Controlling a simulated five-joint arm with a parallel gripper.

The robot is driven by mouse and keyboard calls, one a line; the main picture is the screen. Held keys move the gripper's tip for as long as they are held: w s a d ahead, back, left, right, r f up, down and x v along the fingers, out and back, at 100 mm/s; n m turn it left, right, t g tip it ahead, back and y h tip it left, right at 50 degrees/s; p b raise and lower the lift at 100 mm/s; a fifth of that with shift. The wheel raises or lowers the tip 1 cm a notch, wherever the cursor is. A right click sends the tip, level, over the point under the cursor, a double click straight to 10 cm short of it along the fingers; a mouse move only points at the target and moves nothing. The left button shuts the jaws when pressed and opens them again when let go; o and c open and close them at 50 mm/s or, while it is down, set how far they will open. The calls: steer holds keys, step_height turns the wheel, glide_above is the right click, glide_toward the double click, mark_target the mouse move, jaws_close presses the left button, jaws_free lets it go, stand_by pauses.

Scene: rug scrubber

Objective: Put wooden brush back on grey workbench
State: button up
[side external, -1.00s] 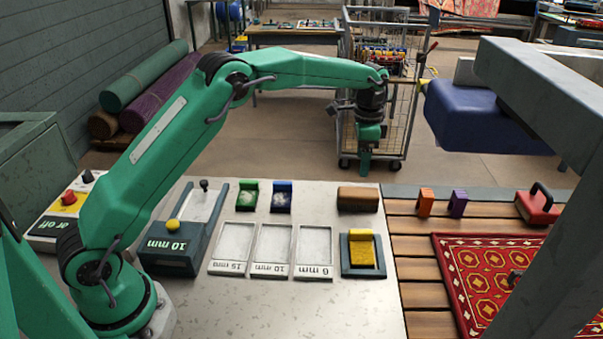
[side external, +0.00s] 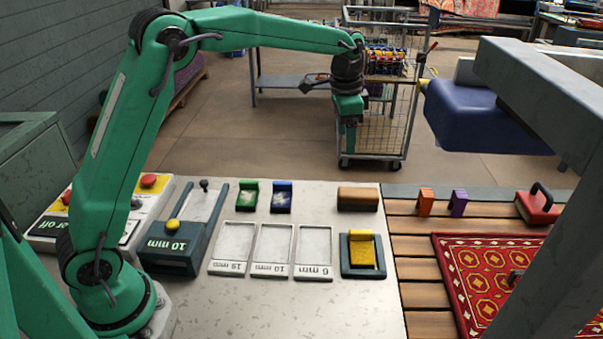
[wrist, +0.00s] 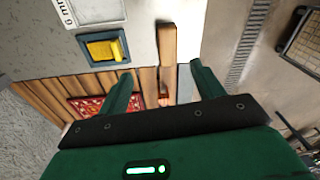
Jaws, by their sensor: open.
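The wooden brush (side external: 358,199), a brown block, lies on the grey workbench (side external: 290,305) near its far right edge, close to the slatted wooden deck. My gripper (side external: 349,148) is raised in the air, appearing above the brush in the side view, apart from it and empty. In the wrist view my gripper (wrist: 162,76) has its two green fingers spread wide. The brush (wrist: 168,50) shows there as a narrow wooden block beyond and between the fingertips. Its bristles cannot be seen.
A yellow block sits in a dark tray (side external: 345,262) in front of the brush. Green (side external: 247,195) and blue (side external: 281,197) blocks and several labelled plates lie left. Orange (side external: 425,202) and purple blocks stand on the deck by the red rug (side external: 485,275). A blue machine head (side external: 480,120) overhangs at right.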

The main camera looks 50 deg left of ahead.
steer(key=s+a+r+n+t, duration=0.1)
steer(key=s+r+n, duration=0.1)
steer(key=s+r, duration=0.55)
steer(key=s+a+f+n+t, duration=0.1)
steer(key=s+f+n, duration=0.1)
steer(key=s, duration=1)
steer(key=s+a+f+n+t, duration=0.1)
steer(key=s+f+n+t, duration=0.1)
steer(key=s, duration=1)
steer(key=shift+s+n, duration=0.25)
steer(key=shift+n, duration=0.35)
